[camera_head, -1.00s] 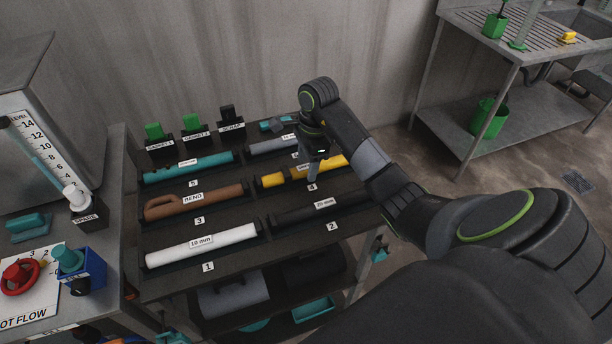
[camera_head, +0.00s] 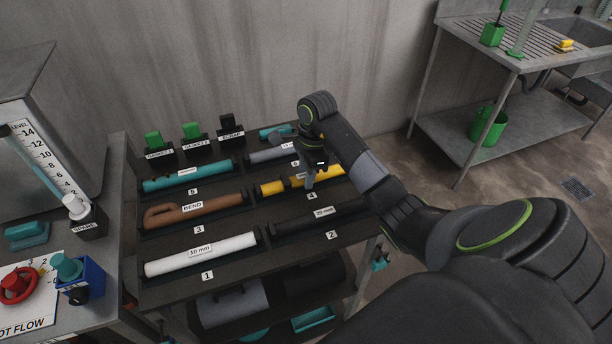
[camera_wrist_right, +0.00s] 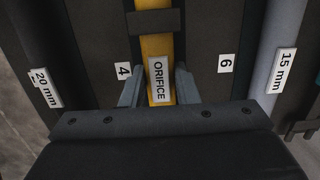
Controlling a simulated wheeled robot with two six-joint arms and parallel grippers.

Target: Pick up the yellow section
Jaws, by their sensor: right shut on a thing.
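The yellow section (camera_head: 328,175) lies in slot 4 of the dark rack, on the right side of the middle row. A dark band crosses it, and in the right wrist view the yellow section (camera_wrist_right: 152,48) carries a white "ORIFICE" label. My right gripper (camera_head: 308,182) reaches down over it. In the right wrist view the fingers of the right gripper (camera_wrist_right: 159,88) stand on either side of the yellow section by the label, shut on it. The section still lies along its slot. My left gripper is not in view.
Neighbouring slots hold a grey 15 mm pipe (camera_wrist_right: 279,50), a dark 20 mm pipe (camera_head: 318,214), a brown bend (camera_head: 195,211), a white 10 mm pipe (camera_head: 200,254) and a teal pipe (camera_head: 187,177). Gasket blocks (camera_head: 192,138) stand at the back.

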